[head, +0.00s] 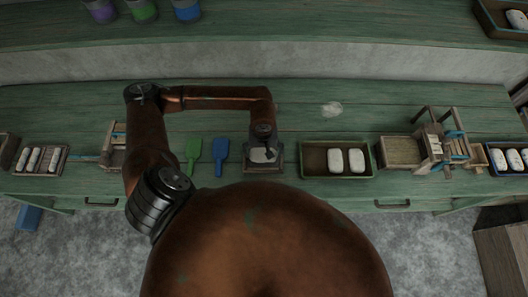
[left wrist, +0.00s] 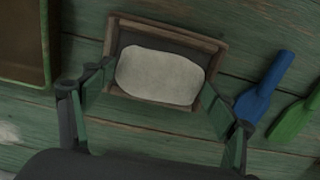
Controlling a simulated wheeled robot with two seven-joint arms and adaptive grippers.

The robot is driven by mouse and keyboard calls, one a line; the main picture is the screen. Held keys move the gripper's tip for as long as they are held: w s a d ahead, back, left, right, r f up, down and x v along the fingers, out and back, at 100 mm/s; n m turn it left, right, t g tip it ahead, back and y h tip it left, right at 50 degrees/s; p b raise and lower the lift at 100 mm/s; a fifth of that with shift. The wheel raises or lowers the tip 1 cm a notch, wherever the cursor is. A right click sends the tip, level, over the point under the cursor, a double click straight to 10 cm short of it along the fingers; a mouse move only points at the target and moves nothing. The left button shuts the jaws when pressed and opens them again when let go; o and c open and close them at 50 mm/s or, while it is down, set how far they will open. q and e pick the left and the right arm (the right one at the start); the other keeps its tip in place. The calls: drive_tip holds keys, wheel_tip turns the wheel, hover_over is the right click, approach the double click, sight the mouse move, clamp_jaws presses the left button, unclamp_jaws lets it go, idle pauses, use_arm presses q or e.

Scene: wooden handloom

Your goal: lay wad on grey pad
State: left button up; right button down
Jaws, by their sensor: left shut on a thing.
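The wad (left wrist: 160,76) is a pale, rounded, flattish lump. It lies between the two fingers of my left gripper (left wrist: 161,80), which is shut on it. It also shows in the head view (head: 259,155), partly covered by the gripper. Directly behind it is the grey pad (left wrist: 133,36), dark and set in a wooden frame, most of it hidden by the wad. The wad lies over the pad, inside the frame's outline. I cannot tell whether it touches the pad. My right gripper is not in view.
A green paddle (head: 193,155) and a blue paddle (head: 220,155) lie left of the pad. A green-rimmed tray (head: 313,177) with two white wads stands to its right. A wooden loom device (head: 440,145) stands farther right. The bench behind is mostly clear.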

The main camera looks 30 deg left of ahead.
use_arm(q)
drive_tip(key=o, duration=0.9)
drive_tip(key=shift+o, duration=0.2)
drive_tip(key=shift+s+r+p, duration=0.1)
drive_tip(key=shift+r+p, duration=1.6)
drive_tip(key=shift+r, duration=2.35)
drive_tip(key=shift+f, duration=0.1)
drive_tip(key=shift+d, duration=0.1)
